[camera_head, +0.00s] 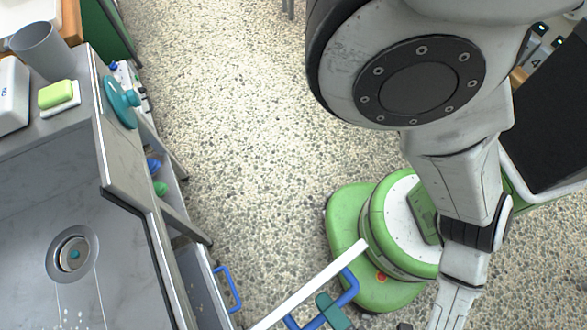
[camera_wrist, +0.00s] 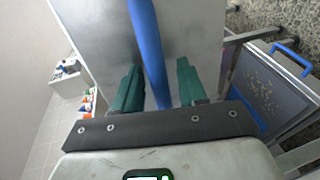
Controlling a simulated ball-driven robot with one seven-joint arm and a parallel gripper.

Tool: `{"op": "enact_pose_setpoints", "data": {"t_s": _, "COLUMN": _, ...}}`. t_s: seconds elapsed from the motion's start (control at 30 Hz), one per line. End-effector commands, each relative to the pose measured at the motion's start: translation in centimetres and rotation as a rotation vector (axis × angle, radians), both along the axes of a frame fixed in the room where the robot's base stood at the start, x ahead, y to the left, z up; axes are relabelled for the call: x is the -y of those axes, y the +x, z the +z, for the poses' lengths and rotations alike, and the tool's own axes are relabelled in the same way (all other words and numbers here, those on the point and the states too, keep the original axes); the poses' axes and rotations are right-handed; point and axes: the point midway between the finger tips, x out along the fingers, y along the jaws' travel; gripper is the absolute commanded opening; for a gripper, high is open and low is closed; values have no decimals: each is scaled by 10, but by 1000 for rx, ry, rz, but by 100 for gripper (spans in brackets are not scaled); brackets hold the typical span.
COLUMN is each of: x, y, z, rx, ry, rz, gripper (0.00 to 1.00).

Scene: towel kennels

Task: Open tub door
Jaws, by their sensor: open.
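The steel tub (camera_head: 28,225) with its round drain is at the lower left of the head view. A long pale edge (camera_head: 308,287), seemingly the top of the tub door, runs diagonally away from the tub side. A blue bar handle (camera_head: 351,285) is on its lower right side. My gripper (camera_head: 328,311) is at this handle; a teal finger crosses the blue bar. In the wrist view, the blue handle (camera_wrist: 148,30) runs between my two open teal fingers (camera_wrist: 157,78), in front of a grey panel (camera_wrist: 85,35). I cannot tell whether either finger touches it.
Another blue handle (camera_head: 228,288) is below the tub; in the wrist view it sits on a grey panel at right (camera_wrist: 292,60). A green-and-white round base (camera_head: 375,205) stands on the floor. A sponge (camera_head: 57,95) and grey cup (camera_head: 40,50) stand on the counter. The middle floor is clear.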

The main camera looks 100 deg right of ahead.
Motion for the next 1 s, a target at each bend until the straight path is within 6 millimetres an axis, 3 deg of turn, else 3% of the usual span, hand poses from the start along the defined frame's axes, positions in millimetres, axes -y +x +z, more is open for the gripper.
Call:
{"op": "enact_pose_setpoints", "data": {"t_s": 0.27, "x": -17, "y": -9, "z": 2, "rx": -3, "ry": 1, "rz": -4, "gripper": 42}}
{"op": "enact_pose_setpoints", "data": {"t_s": 0.7, "x": -86, "y": -39, "z": 17, "rx": -5, "ry": 0, "rz": -3, "gripper": 42}}
{"op": "enact_pose_setpoints", "data": {"t_s": 1.0, "x": -97, "y": -43, "z": 22, "rx": 0, "ry": 0, "rz": 0, "gripper": 42}}
